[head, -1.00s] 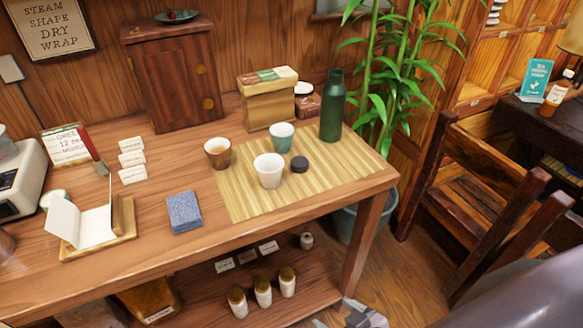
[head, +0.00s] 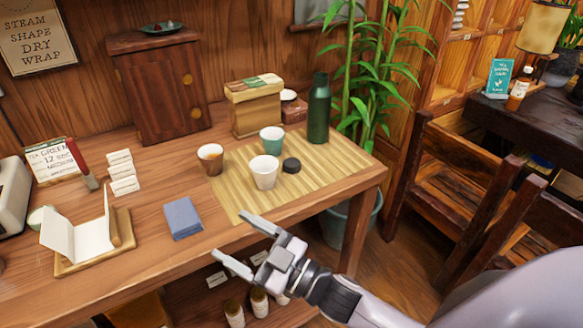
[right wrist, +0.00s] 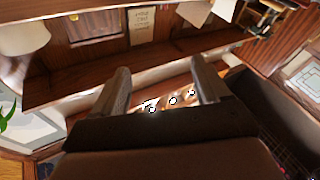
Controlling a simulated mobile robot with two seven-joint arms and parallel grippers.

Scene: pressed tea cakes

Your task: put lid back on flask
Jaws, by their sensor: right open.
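The dark green flask (head: 318,112) stands upright at the back right of the bamboo mat (head: 330,178), its neck open to view at the top. The small black round lid (head: 291,165) lies on the mat, in front of the flask and just right of the white cup. My right gripper (head: 229,233) is open and empty at the table's front edge, lower left of the lid and apart from it. Its two spread fingers also show in the right wrist view (right wrist: 158,75), with nothing between them. My left gripper is not in view.
A white cup (head: 264,173), a teal cup (head: 271,140) and a brown-and-white cup (head: 211,159) stand left of the lid. A blue cloth stack (head: 183,218) lies at the table front. Bamboo leaves (head: 375,80) hang right of the flask. The mat's right part is clear.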

